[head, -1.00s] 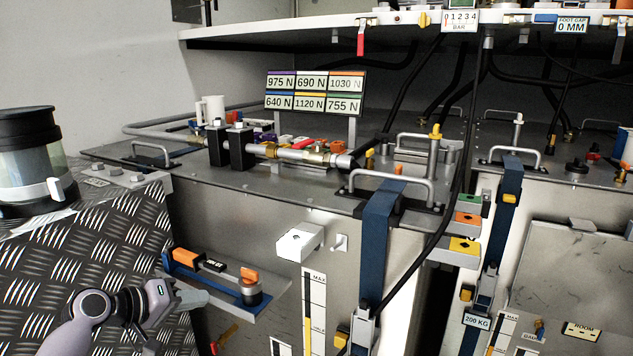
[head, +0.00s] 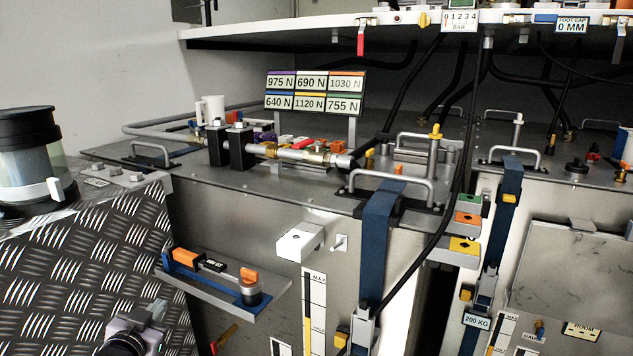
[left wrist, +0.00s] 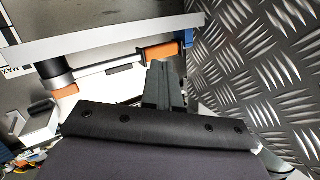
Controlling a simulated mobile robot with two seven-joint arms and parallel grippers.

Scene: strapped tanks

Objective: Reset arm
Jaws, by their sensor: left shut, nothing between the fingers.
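My left gripper (head: 150,345) is at the bottom left of the head view, in front of the diamond-plate box and mostly cut off by the frame's lower edge. In the left wrist view my left gripper (left wrist: 164,82) shows as grey fingers held together, with nothing between them. Beyond them in that view is an orange-handled tool (left wrist: 162,52) on its shelf. The same tool (head: 213,265) lies on a small grey shelf (head: 225,292) fixed to the tank front, apart from my gripper. My right gripper is in neither view.
The diamond-plate box (head: 70,270) fills the lower left, with a dark-lidded clear canister (head: 30,165) on it. A tank with a blue strap (head: 378,240) stands to the right. A hanging black cable (head: 462,170) crosses in front of the tanks.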

